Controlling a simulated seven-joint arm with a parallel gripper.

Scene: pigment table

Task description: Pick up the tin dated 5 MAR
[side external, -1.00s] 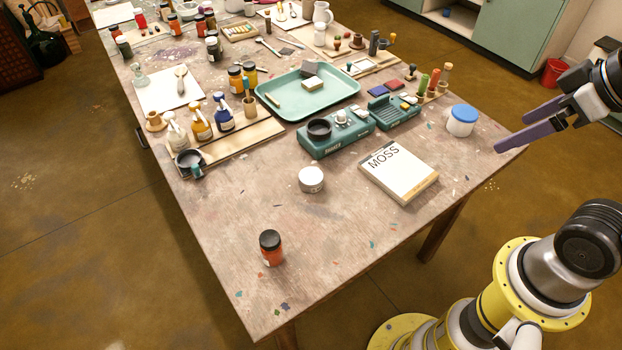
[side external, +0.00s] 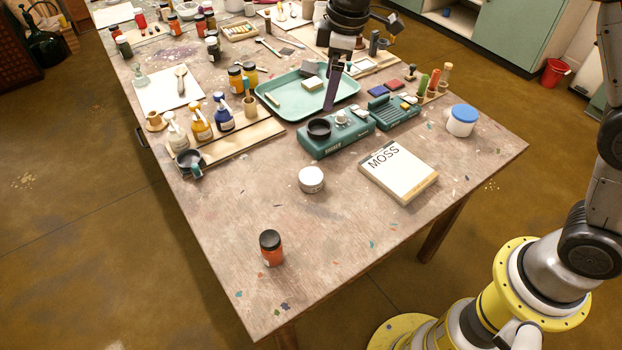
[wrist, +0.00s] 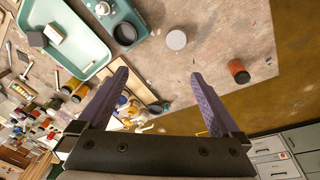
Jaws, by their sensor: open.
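A small round white tin (side external: 311,180) stands on the open part of the table, and its grey top shows in the wrist view (wrist: 176,39). A larger white tin with a blue lid (side external: 461,121) stands near the right edge. I cannot read a date on either, so I cannot tell which is dated 5 MAR. My gripper (side external: 331,92) is above the teal tray, apart from both tins. In the wrist view its two purple fingers (wrist: 160,77) are spread and empty.
An orange jar with a black lid (side external: 271,248) stands at the front. A teal scale (side external: 335,137), the MOSS pad (side external: 398,170) and the teal tray (side external: 300,105) lie around the small tin. Pump bottles (side external: 200,123) stand at left. The front of the table is mostly clear.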

